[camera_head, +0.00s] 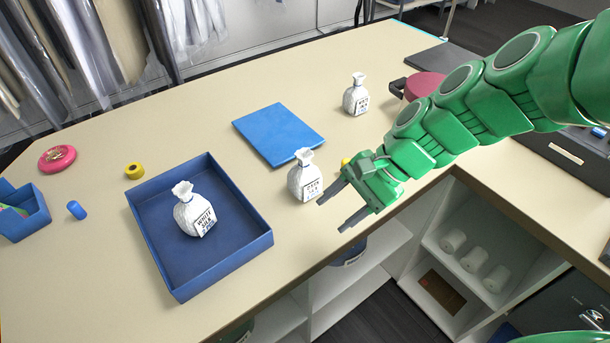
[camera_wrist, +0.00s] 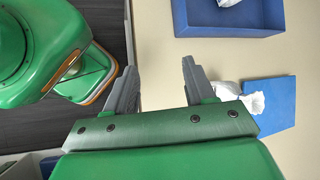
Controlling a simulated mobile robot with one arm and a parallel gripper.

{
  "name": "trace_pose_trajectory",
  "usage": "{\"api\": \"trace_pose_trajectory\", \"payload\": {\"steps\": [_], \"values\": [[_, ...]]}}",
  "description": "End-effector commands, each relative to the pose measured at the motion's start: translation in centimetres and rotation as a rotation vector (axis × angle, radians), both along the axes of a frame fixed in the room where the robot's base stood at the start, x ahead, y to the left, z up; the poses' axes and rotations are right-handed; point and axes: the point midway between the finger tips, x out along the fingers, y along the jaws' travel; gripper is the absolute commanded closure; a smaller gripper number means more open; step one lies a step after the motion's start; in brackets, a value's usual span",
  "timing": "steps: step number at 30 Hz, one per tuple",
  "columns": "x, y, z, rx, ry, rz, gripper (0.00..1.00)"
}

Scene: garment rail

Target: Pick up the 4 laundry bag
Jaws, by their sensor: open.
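Three white laundry bags with labels show in the head view. One laundry bag (camera_head: 195,213) stands inside the blue tray (camera_head: 258,246). Another laundry bag (camera_head: 305,180) stands on the counter between the tray and my gripper. A third laundry bag (camera_head: 356,97) stands farther back, beyond the blue folder. The label numbers are too small to read. My gripper (camera_head: 332,213) is open and empty, just right of the middle bag, near the counter's front edge. In the wrist view the open fingers (camera_wrist: 158,84) have nothing between them; a white bag (camera_wrist: 252,103) shows partly behind the right finger.
A blue folder (camera_head: 278,134) lies flat behind the middle bag. A yellow tape roll (camera_head: 134,170), a pink round object (camera_head: 57,158) and a small blue cylinder (camera_head: 76,210) lie at left. Open shelves (camera_head: 350,285) are below the counter edge. Garments hang behind.

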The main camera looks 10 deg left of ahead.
Motion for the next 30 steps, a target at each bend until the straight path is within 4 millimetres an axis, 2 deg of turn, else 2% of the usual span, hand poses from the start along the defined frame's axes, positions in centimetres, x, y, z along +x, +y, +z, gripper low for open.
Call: {"api": "trace_pose_trajectory", "payload": {"steps": [9, 18, 24, 30], "values": [[6.4, 2.9, -0.5, 0.181, 0.22, -0.293, 0.46], [12.3, 3.6, -1.8, 0.322, 0.458, -0.565, 0.46], [14.9, 3.3, -2.6, 0.375, 0.563, -0.679, 0.46], [15.6, 3.4, -3.0, 0.39, 0.598, -0.715, 0.46]]}}
